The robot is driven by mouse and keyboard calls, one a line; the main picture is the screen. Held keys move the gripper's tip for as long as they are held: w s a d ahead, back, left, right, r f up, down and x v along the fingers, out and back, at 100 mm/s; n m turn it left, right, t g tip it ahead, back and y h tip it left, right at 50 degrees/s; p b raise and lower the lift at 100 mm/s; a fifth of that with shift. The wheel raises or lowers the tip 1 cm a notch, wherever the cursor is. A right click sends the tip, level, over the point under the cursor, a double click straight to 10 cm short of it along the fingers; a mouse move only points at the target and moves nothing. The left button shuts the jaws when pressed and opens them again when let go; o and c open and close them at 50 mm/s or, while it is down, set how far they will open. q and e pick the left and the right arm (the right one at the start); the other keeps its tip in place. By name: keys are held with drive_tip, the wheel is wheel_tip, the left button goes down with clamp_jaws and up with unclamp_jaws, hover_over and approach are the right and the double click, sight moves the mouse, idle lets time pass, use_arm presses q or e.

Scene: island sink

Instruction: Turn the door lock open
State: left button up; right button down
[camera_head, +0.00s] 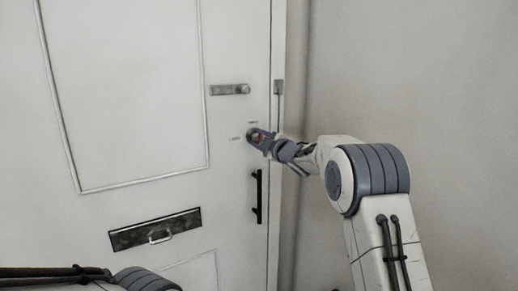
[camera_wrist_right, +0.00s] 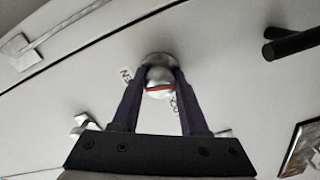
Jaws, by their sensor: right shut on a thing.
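The door lock is a round metal knob (camera_wrist_right: 159,82) with a red line across it. It sits on the white door (camera_head: 125,85) near the door's right edge, and small printed labels lie beside it. My right gripper (camera_head: 257,137) reaches the lock from the right. In the right wrist view its two dark fingers (camera_wrist_right: 161,76) are closed on both sides of the knob and hide parts of the labels. In the head view the gripper hides most of the knob. Only part of my left arm shows at the bottom left; its gripper is out of view.
A black bar handle (camera_head: 258,197) stands out from the door just below the lock. A metal latch (camera_head: 230,89) is above the lock, and a mail slot (camera_head: 155,230) is at the lower left. A bare wall (camera_head: 420,75) is on the right.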

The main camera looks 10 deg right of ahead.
drive_tip(key=shift+n+b, duration=0.8)
drive_tip(key=shift+n, duration=0.4)
drive_tip(key=shift+c, duration=2.2)
unclamp_jaws()
drive_tip(key=shift+s, duration=0.1)
